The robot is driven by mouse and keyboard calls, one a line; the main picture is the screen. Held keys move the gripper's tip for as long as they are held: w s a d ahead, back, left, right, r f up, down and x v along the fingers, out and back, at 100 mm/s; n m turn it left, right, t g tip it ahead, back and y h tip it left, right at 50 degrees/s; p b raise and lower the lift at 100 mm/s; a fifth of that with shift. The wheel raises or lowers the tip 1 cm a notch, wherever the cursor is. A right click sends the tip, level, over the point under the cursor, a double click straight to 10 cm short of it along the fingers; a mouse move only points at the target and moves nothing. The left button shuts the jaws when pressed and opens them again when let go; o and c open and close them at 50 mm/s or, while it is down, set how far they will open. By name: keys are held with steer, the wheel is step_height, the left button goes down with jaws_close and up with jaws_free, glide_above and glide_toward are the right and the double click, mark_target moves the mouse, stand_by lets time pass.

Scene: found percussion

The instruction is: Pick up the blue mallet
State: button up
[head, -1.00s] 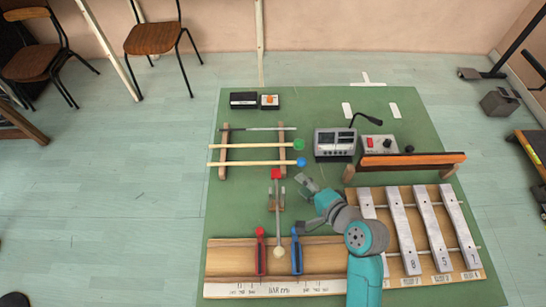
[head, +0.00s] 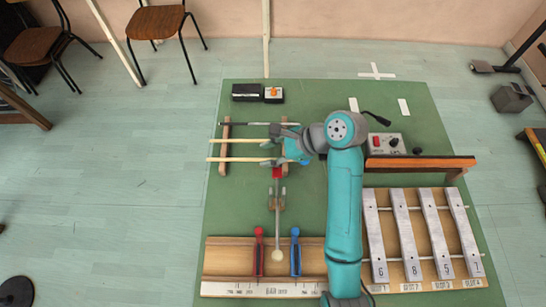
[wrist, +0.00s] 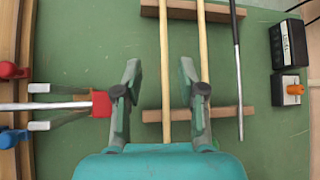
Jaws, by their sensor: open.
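The blue mallet's pale wooden handle (head: 235,159) lies across the two wooden rails of a rack, nearest to me of the sticks there. Its blue head is mostly hidden by my gripper. In the wrist view its handle (wrist: 165,60) runs between my two fingers. My gripper (head: 275,146) is over the right part of the rack. It is open and empty in the wrist view (wrist: 159,75), and the fingers appear above the handle.
A dark metal rod (head: 240,123) lies behind the mallets. A red block on a metal rod (head: 277,173) stands just in front of the rack. Red (head: 259,250) and blue (head: 296,252) clamps sit on the front board. Small black boxes (head: 246,91) lie behind. Green mat is clear to the left.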

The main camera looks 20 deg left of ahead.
mark_target(244, 159)
steer(key=x, duration=0.4)
steer(key=shift+w+x, duration=0.15)
steer(key=shift+x, duration=1.2)
steer(key=shift+w+x, duration=0.1)
steer(key=shift+x, duration=1.2)
steer(key=shift+a+r, duration=0.1)
steer(key=shift+a, duration=0.05)
jaws_close()
